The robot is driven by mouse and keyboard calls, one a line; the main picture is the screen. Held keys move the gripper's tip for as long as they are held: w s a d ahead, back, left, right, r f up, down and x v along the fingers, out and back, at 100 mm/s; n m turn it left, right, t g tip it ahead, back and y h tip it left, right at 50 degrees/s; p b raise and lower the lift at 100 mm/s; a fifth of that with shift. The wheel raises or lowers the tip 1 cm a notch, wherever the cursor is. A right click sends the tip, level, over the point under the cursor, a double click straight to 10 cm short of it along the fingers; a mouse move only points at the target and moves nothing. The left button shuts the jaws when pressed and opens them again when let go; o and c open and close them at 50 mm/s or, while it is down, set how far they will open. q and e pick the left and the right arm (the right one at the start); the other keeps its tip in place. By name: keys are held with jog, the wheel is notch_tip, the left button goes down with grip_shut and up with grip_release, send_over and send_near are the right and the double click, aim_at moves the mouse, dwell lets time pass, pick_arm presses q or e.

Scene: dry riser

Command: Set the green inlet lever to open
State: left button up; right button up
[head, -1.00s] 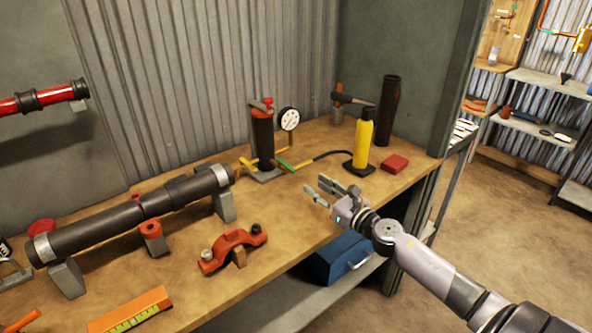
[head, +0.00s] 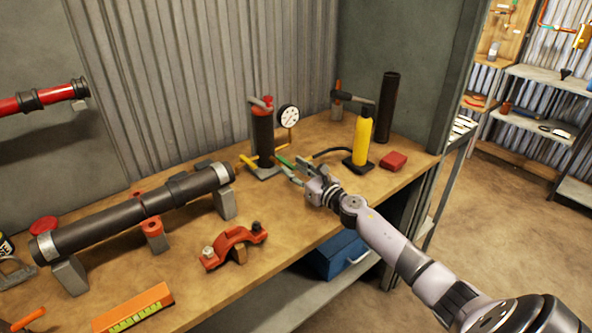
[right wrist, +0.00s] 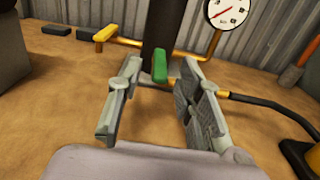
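The green inlet lever (head: 284,160) sits low on the front right of the dark cylinder (head: 263,135) with the red top. In the right wrist view the green lever (right wrist: 160,66) shows end-on between my finger tips, apart from both. A yellow lever (right wrist: 104,31) is on the pipe to its left; it also shows in the head view (head: 248,163). My right gripper (head: 297,172) is open and empty, right at the green lever; its fingers (right wrist: 158,90) stand to either side. My left gripper is not in view.
A pressure gauge (head: 288,117) stands right of the cylinder. A black hose (head: 331,151) runs to a yellow pump (head: 362,140). A long dark pipe (head: 135,210) lies at left.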

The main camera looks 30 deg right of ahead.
grip_shut()
dwell(0.7)
